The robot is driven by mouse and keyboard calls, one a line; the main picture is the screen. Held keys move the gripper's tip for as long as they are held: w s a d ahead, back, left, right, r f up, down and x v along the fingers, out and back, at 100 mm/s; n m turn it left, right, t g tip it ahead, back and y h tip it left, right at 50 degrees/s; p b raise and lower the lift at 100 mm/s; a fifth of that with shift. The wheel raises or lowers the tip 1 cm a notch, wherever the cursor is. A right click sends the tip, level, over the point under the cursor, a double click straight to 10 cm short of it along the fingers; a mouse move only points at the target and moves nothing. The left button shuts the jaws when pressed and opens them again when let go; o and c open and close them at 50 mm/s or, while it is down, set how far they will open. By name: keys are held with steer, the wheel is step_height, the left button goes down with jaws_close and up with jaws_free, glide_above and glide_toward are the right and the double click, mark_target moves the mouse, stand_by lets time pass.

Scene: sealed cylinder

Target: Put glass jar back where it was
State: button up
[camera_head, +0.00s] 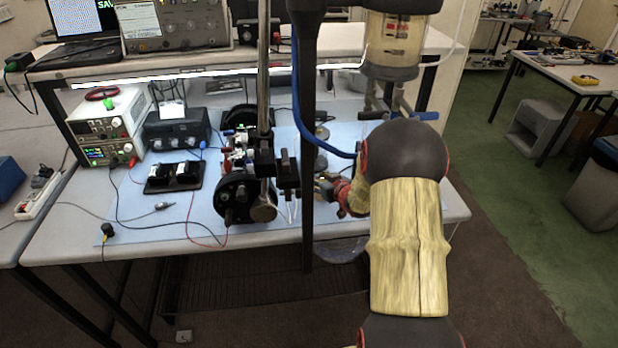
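I cannot make out my gripper's fingers in this view. A red and brown part (343,194) shows left of the joint; what it belongs to is unclear.
The bench has a blue mat (160,222) crowded with a black wheel-shaped device (237,199), power supplies (108,125), a black box (177,130) and loose cables. A dark vertical pole (308,220) stands in front.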

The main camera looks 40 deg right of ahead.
steer(key=shift+s+d+r, duration=0.1)
steer(key=shift+s+d, duration=0.05)
steer(key=shift+d, duration=0.05)
steer(key=shift+a+f, duration=0.1)
steer(key=shift+f, duration=0.1)
steer(key=o, duration=1.6)
steer(key=shift+r, duration=0.25)
steer(key=p+v, duration=0.3)
steer(key=v, duration=0.9)
steer(key=shift+f, duration=0.15)
